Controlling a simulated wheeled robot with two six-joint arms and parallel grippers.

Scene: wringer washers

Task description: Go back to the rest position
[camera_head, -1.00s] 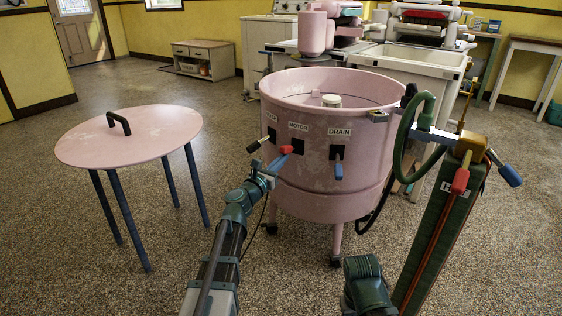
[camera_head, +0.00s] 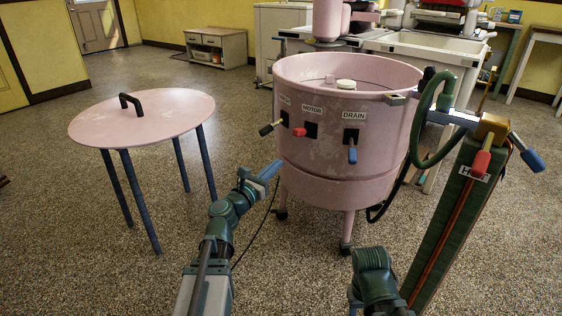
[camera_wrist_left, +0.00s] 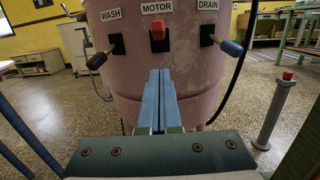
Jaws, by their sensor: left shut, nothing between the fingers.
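My left gripper (camera_head: 268,172) is shut and empty, in front of the pink washer tub (camera_head: 345,185) and below its switches. In the left wrist view its blue fingers (camera_wrist_left: 158,85) are pressed together, pointing at the tub below the MOTOR label. The red motor lever (camera_head: 299,132) is apart from the fingers; the wash lever (camera_head: 266,129) has a black tip and the blue drain lever (camera_head: 352,154) hangs down. My right arm (camera_head: 375,280) shows at the bottom; its gripper is not clearly seen.
A round pink lid (camera_head: 150,118) with a black handle lies on a blue-legged stand at left. A green post (camera_head: 440,225) with red and blue taps and a green hose stands at right. Sinks and wringers are behind. Speckled floor is open between stand and tub.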

